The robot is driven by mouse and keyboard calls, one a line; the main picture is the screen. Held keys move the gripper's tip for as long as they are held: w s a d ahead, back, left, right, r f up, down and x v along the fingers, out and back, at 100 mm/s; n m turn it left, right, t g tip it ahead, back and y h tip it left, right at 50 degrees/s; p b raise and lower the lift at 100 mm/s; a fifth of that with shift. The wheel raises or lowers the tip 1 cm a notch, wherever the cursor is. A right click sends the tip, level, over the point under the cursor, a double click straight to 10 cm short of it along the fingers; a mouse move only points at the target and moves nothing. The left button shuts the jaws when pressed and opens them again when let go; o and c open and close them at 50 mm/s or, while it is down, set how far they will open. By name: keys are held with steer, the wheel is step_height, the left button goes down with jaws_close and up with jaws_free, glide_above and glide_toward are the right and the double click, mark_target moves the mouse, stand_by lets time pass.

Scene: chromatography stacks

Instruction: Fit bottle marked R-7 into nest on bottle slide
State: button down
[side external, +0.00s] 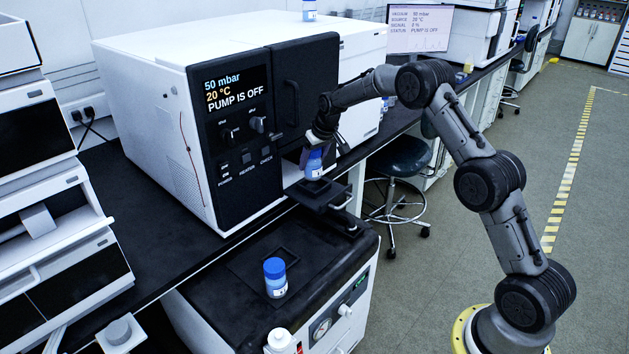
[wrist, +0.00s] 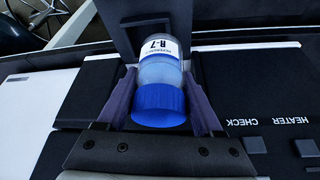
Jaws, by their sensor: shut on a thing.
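The bottle marked R-7 (wrist: 160,70) is clear with a blue cap and a white label that reads R-7 in the wrist view. My gripper (wrist: 161,88) is shut on it, with one dark finger on each side near the cap. In the side view my gripper (side external: 317,143) holds the bottle (side external: 314,164) roughly upright just over the black bottle slide (side external: 322,198), which sticks out from the instrument front. I cannot tell whether the bottle's base touches the slide.
The white instrument (side external: 245,85) with its black panel stands close behind my gripper. Another blue-capped bottle (side external: 275,280) stands on the black-topped cabinet (side external: 218,290) below. A white-capped bottle (side external: 280,342) is near its front edge. A stool (side external: 400,160) stands beyond the bench.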

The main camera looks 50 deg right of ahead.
steer(key=shift+w+d+f, duration=0.35)
steer(key=shift+d+f, duration=0.15)
steer(key=shift+f, duration=0.5)
steer(key=shift+w+d+f, duration=0.3)
steer(key=shift+d+f, duration=0.15)
steer(key=shift+f, duration=0.55)
steer(key=shift+w+d+f, duration=0.35)
steer(key=shift+d+f, duration=0.15)
steer(key=shift+f, duration=0.5)
steer(key=shift+f, duration=0.4)
jaws_free()
steer(key=shift+f, duration=0.1)
steer(key=v, duration=1.4)
steer(key=shift+d, duration=0.1)
